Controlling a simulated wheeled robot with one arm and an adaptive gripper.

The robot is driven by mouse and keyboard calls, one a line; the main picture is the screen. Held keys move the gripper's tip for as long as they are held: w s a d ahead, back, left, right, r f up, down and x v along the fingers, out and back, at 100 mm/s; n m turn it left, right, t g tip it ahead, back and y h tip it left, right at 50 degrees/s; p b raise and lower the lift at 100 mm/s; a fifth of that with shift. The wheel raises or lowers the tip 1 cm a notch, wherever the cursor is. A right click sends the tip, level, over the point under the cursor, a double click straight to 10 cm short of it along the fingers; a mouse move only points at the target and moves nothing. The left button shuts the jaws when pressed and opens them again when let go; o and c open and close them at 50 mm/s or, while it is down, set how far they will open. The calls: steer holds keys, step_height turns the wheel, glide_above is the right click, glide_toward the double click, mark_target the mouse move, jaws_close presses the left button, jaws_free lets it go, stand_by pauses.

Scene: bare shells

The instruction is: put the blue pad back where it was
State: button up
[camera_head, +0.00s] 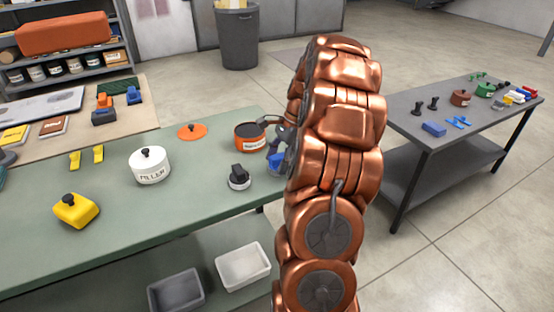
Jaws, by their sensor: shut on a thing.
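My gripper (279,146) is at the right end of the green table, beside the orange pot. It is shut on a small blue thing, taken to be the blue pad (275,161), just below its fingers. My copper arm hides the right part of the pad and most of the gripper. I cannot tell whether the pad touches the tabletop. The green table (115,222) carries the other items on its left and middle.
An orange pot (249,143) and a black knob on a grey disc (239,178) stand close left of my gripper. Farther left are an orange lid (192,131), a white filler pot (150,167) and a yellow block (76,211). A second table (400,110) stands right.

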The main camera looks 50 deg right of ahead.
steer(key=o, duration=1)
steer(key=shift+f, duration=0.1)
steer(key=shift+o, duration=0.2)
steer(key=b+v, duration=0.1)
steer(key=v, duration=1.1)
steer(key=shift+a, duration=0.1)
